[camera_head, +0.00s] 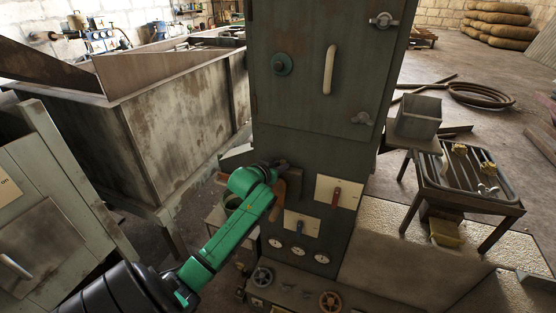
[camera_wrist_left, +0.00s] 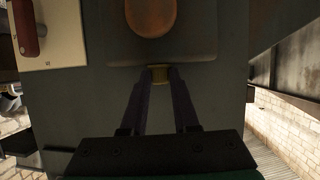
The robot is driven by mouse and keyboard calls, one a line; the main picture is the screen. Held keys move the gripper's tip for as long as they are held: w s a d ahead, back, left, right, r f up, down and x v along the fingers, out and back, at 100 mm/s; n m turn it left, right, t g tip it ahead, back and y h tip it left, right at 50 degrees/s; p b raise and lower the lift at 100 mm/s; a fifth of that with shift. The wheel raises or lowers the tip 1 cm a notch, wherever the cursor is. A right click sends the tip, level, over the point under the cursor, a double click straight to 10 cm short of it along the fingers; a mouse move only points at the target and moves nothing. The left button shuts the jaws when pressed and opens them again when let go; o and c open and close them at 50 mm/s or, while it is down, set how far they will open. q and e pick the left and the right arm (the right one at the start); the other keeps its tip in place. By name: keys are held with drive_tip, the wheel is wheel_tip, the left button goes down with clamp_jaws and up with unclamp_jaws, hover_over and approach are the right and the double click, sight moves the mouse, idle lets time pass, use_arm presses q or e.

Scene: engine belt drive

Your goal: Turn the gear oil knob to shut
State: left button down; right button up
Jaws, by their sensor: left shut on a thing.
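My left gripper (camera_head: 281,167) is at the front of the dark green-grey cabinet (camera_head: 325,145). In the left wrist view its two fingers (camera_wrist_left: 161,80) are shut on a small brass-coloured knob (camera_wrist_left: 160,73), which I take for the gear oil knob; no label on it is readable. Only the knob's end shows between the fingertips, so I cannot tell how far it is turned. In the head view the gripper and wrist hide the knob. My right gripper is not in view.
A rust-brown part (camera_wrist_left: 150,15) lies close beyond the fingertips. Round gauges (camera_head: 298,251) and handwheels (camera_head: 330,301) sit lower. A slatted table (camera_head: 468,202) stands right.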

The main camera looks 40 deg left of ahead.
use_arm(q)
drive_tip(key=n+g+y+b, duration=0.1)
drive_tip(key=n+y, duration=0.1)
drive_tip(key=d+n+y+b, duration=0.1)
drive_tip(key=n+y, duration=0.1)
drive_tip(key=shift+w+g+y+b, duration=0.2)
drive_tip(key=shift+g+y+b, duration=0.1)
drive_tip(key=shift+g+b, duration=0.1)
drive_tip(key=c, duration=0.9)
unclamp_jaws()
drive_tip(key=shift+c, duration=0.2)
drive_tip(key=b+v, duration=0.1)
drive_tip(key=v, duration=1.3)
drive_tip(key=shift+d, duration=0.15)
